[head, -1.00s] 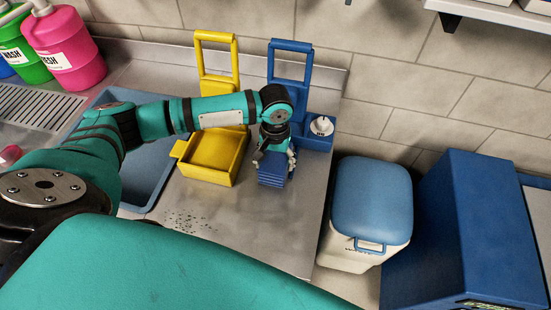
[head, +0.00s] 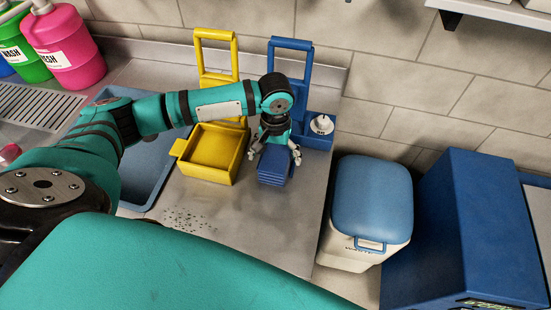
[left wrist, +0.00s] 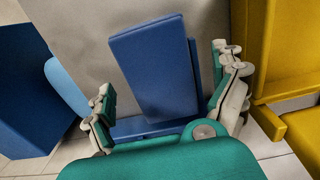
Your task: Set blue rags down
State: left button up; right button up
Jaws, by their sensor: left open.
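The blue rags (head: 274,172) are a folded stack on the steel counter, in front of the blue stand (head: 290,75). My left gripper (head: 275,157) is just above and behind them in the head view, with its fingers spread wide. In the left wrist view the blue rags (left wrist: 155,70) lie between the open fingertips of the left gripper (left wrist: 166,78), with a gap on the left side. The contact on the right side is hard to tell. My right gripper is not in view.
A yellow tray with a tall handle (head: 210,155) stands left of the rags. A white knobbed item (head: 321,125) is on the blue stand's right part. A blue-lidded bin (head: 371,200) stands beyond the counter's right edge. The counter in front of the rags is clear.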

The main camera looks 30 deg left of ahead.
aim_at(276, 156)
pick_arm(q)
notch_tip(276, 156, up, 10)
jog(key=b, duration=0.1)
